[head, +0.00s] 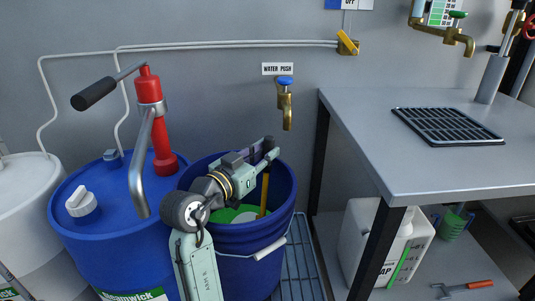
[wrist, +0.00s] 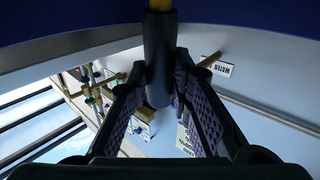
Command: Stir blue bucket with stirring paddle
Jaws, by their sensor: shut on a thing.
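The blue bucket (head: 262,238) stands open on the floor in the middle of the head view, with green showing inside it. My gripper (head: 269,150) is above the bucket's far right side. It is shut on the stirring paddle, whose yellow shaft (head: 265,194) runs down into the bucket. In the wrist view, the paddle's dark handle end (wrist: 159,60) sits between the two fingers of my gripper (wrist: 160,85). The paddle's lower end cannot be made out. My arm covers part of the bucket's left side and opening.
A blue drum (head: 115,240) with a red hand pump (head: 150,115) stands close on the left. A brass tap (head: 286,105) is on the wall behind the bucket. A grey table (head: 370,130) stands at right, with a white jug (head: 360,235) beneath. A floor grate (head: 303,262) lies beside the bucket.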

